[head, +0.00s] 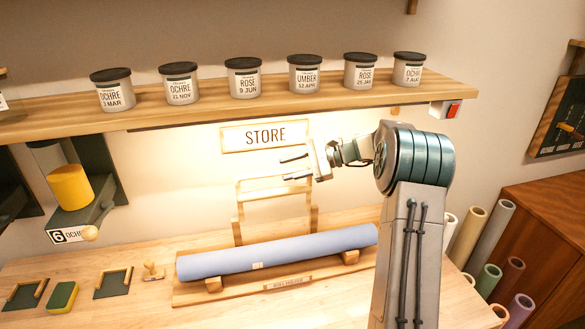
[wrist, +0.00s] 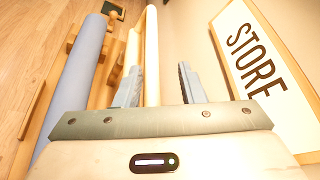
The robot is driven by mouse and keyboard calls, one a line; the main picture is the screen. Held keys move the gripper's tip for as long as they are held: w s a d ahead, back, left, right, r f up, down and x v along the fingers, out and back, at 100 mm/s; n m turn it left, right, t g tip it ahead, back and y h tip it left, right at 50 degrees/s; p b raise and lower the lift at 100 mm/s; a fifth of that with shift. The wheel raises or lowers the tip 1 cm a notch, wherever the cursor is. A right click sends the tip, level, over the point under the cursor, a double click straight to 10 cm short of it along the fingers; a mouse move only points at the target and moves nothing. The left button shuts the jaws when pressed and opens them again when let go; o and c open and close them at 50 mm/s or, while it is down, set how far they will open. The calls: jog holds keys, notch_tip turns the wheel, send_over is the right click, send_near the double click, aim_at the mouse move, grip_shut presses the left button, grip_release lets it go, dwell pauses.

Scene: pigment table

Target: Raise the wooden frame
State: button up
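The wooden frame (head: 239,207) stands upright behind the blue roll on the table, with pale crossbars between its posts. It also shows in the wrist view, where a long pale bar (wrist: 151,50) runs away from me. My gripper (head: 284,168) is open near the frame's top, to the right of its middle. In the wrist view my two fingers (wrist: 158,78) are apart, and the bar appears in the gap between them. I cannot tell whether the bar is truly between the fingers or beyond them. Nothing is visibly held.
The blue roll (head: 300,249) lies on a wooden stand (head: 190,292) in front of the frame. A STORE sign (head: 265,136) hangs on the wall just above. A shelf (head: 220,106) with several lidded jars runs overhead. Small tools lie at the table's left; upright rolls stand at right.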

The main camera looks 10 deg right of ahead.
jog(key=b+v, duration=0.3)
jog(key=v, duration=1.1)
jog(key=shift+w, duration=0.1)
